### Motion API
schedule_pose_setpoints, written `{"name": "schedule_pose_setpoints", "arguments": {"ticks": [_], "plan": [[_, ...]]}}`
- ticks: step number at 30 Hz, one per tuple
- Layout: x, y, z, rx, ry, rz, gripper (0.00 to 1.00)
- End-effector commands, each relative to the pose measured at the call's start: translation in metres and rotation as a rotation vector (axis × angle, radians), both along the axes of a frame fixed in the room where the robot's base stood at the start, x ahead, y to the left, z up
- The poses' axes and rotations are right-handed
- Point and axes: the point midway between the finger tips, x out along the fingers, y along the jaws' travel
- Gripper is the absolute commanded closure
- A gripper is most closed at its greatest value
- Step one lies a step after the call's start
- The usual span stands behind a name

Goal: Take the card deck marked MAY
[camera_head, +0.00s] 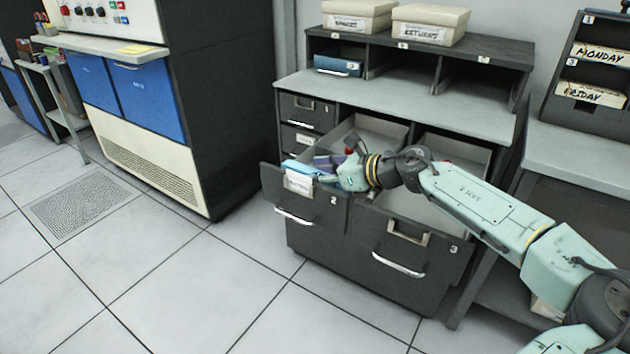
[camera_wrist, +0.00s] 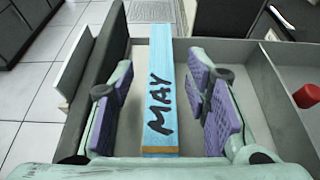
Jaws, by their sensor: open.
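The light blue card deck marked MAY (camera_wrist: 160,100) stands in the open drawer 2 (camera_head: 330,222), its long narrow top facing my wrist camera. My gripper (camera_wrist: 160,88) is open, with one purple-padded finger on each side of the deck. A gap shows between the deck and each finger, so nothing is gripped. In the head view my gripper (camera_head: 328,163) is over drawer 2, and a bit of light blue (camera_head: 296,166) shows behind the drawer front. My gripper and wrist hide most of the drawer's inside there.
A dark upright panel (camera_wrist: 96,85) stands close to my left finger. Drawer 3 (camera_head: 425,262) is also open. Boxes marked SPARES (camera_head: 350,24) and RETURNS (camera_head: 425,32) sit on top of the cabinet. A red knob (camera_wrist: 306,96) is at the wrist view's right.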

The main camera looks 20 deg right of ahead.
Motion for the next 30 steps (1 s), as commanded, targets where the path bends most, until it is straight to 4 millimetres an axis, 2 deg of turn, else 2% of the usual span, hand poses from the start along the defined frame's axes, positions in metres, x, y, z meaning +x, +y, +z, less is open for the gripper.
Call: {"name": "schedule_pose_setpoints", "arguments": {"ticks": [3, 10, 30], "plan": [[0.0062, 0.0049, -0.0036, 0.0, 0.001, 0.0, 0.57], [0.0069, 0.0052, -0.005, 0.0, 0.0, -0.001, 0.57], [0.0066, 0.0052, -0.0048, 0.001, 0.001, 0.0, 1.0]]}}
